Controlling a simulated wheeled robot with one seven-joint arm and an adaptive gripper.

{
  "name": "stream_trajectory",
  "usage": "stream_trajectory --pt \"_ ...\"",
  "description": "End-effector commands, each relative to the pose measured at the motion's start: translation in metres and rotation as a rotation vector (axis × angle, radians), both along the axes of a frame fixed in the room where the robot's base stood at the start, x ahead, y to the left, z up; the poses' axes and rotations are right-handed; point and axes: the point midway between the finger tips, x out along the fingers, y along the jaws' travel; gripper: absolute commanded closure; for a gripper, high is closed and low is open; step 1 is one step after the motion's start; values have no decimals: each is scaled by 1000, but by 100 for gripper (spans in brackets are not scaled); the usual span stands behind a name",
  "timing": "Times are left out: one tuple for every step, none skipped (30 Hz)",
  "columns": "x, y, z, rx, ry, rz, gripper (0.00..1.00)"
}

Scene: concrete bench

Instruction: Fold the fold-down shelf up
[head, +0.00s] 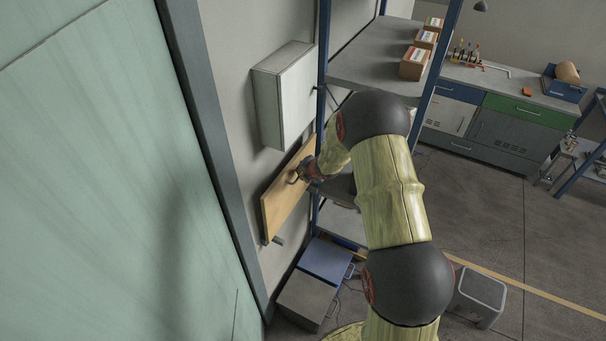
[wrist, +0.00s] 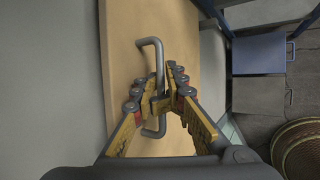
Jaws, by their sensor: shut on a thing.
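The fold-down shelf (head: 281,204) is a light wooden board on the wall below a white cabinet. In the head view it stands steeply tilted, close to the wall. It fills the middle of the wrist view (wrist: 133,25), with a grey bar handle (wrist: 158,50) on its face. My gripper (wrist: 158,103) has both fingertips closed around the handle's bar. In the head view my gripper (head: 301,175) is at the board's upper right part, partly hidden by my arm.
A white wall cabinet (head: 284,92) hangs just above the shelf. A blue-framed rack (head: 372,66) stands right beside it. Blue (head: 326,261) and grey (head: 305,300) boxes sit on the floor below. A bin (head: 478,297) stands at lower right; open floor lies beyond my arm.

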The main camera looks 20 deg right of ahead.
Motion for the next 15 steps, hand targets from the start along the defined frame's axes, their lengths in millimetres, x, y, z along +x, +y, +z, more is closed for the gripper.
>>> stream_trajectory --pt "0 3 -3 3 2 4 100" --pt "0 3 -3 3 2 4 100" --pt "0 3 -3 3 2 4 100" --pt "0 3 -3 3 2 4 100" --pt "0 3 -3 3 2 4 86" --pt "0 3 -3 3 2 4 86" --pt "0 3 -3 3 2 4 86" --pt "0 3 -2 3 2 4 86" --pt "0 3 -2 2 2 5 86" --pt "0 3 -2 3 1 5 86" --pt "0 3 -2 3 1 5 86" --pt "0 3 -2 2 0 4 86" --pt "0 3 -2 2 0 4 86" --pt "0 3 -2 2 0 4 86" --pt "0 3 -1 2 -1 5 86"
